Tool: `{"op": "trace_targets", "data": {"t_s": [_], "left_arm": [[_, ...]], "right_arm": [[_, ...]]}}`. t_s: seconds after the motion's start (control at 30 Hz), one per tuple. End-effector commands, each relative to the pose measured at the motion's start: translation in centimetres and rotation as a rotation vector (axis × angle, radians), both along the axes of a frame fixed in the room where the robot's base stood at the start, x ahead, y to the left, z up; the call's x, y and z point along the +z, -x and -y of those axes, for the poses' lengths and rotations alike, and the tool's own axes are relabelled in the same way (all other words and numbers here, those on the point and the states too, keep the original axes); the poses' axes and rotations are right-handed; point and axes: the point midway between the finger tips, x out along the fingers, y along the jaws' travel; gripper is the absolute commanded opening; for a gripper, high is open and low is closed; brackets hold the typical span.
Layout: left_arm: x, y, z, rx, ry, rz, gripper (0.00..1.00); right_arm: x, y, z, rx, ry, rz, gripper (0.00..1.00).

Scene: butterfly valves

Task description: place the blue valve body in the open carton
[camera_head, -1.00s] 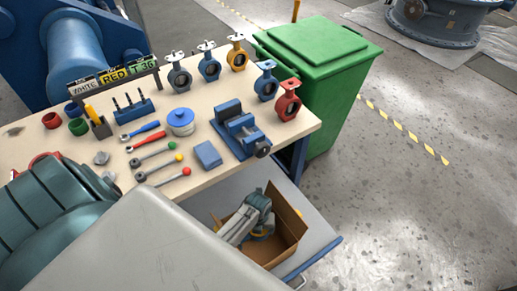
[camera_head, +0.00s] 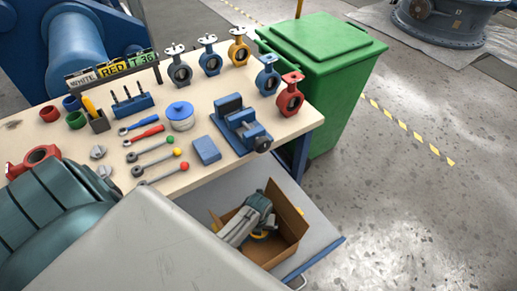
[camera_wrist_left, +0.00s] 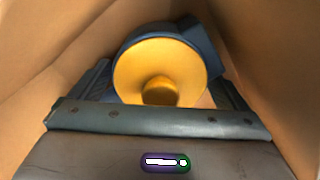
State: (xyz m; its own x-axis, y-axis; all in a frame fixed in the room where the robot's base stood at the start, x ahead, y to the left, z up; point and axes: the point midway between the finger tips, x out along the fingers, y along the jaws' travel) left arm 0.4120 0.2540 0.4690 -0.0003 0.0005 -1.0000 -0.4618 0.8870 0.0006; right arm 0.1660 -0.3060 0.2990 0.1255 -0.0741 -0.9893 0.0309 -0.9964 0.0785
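A blue part with a round yellow face (camera_wrist_left: 160,75) lies in the open carton (camera_head: 291,211). It shows between the fingers of my left gripper in the left wrist view, and a bit of yellow shows in the head view (camera_head: 262,234). My left gripper (camera_wrist_left: 160,95) is down inside the carton, its fingers apart on either side of this part. I see a gap at the right finger. Blue valve bodies stand on the bench at the back (camera_head: 210,63) and back right (camera_head: 267,82). My right gripper is not in view.
The bench (camera_head: 190,190) also holds a blue vise (camera_head: 238,125), a blue-lidded pot (camera_head: 180,115), tools, and grey, yellow and red valve bodies. A green bin (camera_head: 322,80) stands behind its right end. Carton walls closely surround my left gripper.

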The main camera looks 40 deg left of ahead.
Motion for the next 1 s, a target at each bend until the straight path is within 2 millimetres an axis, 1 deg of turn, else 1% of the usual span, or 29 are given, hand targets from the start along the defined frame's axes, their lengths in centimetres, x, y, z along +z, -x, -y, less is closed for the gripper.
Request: {"op": "trace_targets", "data": {"t_s": [0.23,0.37,0.47,0.5,0.6,0.8,0.9,1.0], "left_arm": [[0.1,0.0,0.0,0.000,0.000,0.000,1.00],[1.1,0.0,0.0,0.000,0.000,0.002,1.00],[2.8,0.0,0.0,0.000,0.000,0.002,1.00],[3.7,0.0,0.0,0.000,0.000,0.003,1.00],[6.0,-0.1,0.0,0.000,0.000,0.004,1.00],[9.9,-0.1,0.0,0.000,0.000,0.003,1.00],[11.2,-0.1,0.0,0.000,0.000,0.002,1.00],[11.9,-0.1,0.0,0.000,0.000,0.001,1.00]], "right_arm": [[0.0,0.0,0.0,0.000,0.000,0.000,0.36],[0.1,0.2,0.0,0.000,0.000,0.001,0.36],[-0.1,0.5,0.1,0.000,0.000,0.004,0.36],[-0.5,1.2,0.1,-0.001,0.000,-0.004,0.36],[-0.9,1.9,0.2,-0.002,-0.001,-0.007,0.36],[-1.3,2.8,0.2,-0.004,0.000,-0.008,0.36],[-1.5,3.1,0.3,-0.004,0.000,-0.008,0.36],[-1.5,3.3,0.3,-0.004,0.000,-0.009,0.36]]}}
